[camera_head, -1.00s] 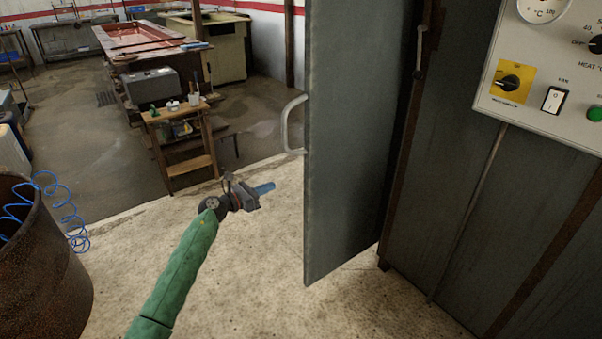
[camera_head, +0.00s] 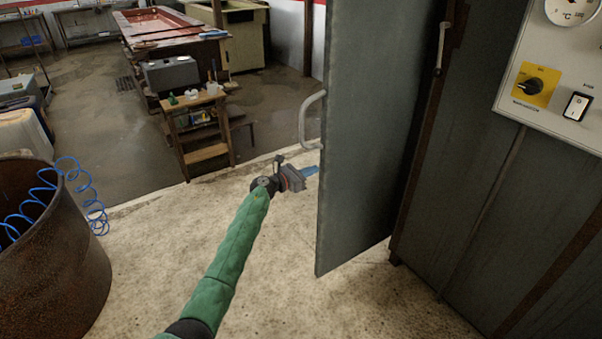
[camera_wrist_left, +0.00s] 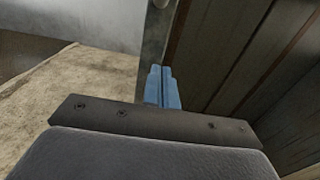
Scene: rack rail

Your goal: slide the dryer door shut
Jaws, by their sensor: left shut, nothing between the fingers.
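The dryer door (camera_head: 368,130) is a tall grey panel standing open in the middle of the head view. Its curved metal handle (camera_head: 306,122) is on its left side. My left gripper (camera_head: 312,171) is shut and empty, with its blue fingers just below the handle and by the door's left edge. I cannot tell whether they touch the door. In the left wrist view the blue fingers (camera_wrist_left: 163,88) are together, and the door's edge (camera_wrist_left: 155,38) rises just beyond them. My right gripper is not in view.
The dryer's dark wall (camera_head: 465,190) and control panel (camera_head: 555,90) stand to the right. A rusty drum (camera_head: 55,275) with a blue coiled hose is at the left. A small wooden stand (camera_head: 200,130) is behind the arm. The pale floor around the arm is clear.

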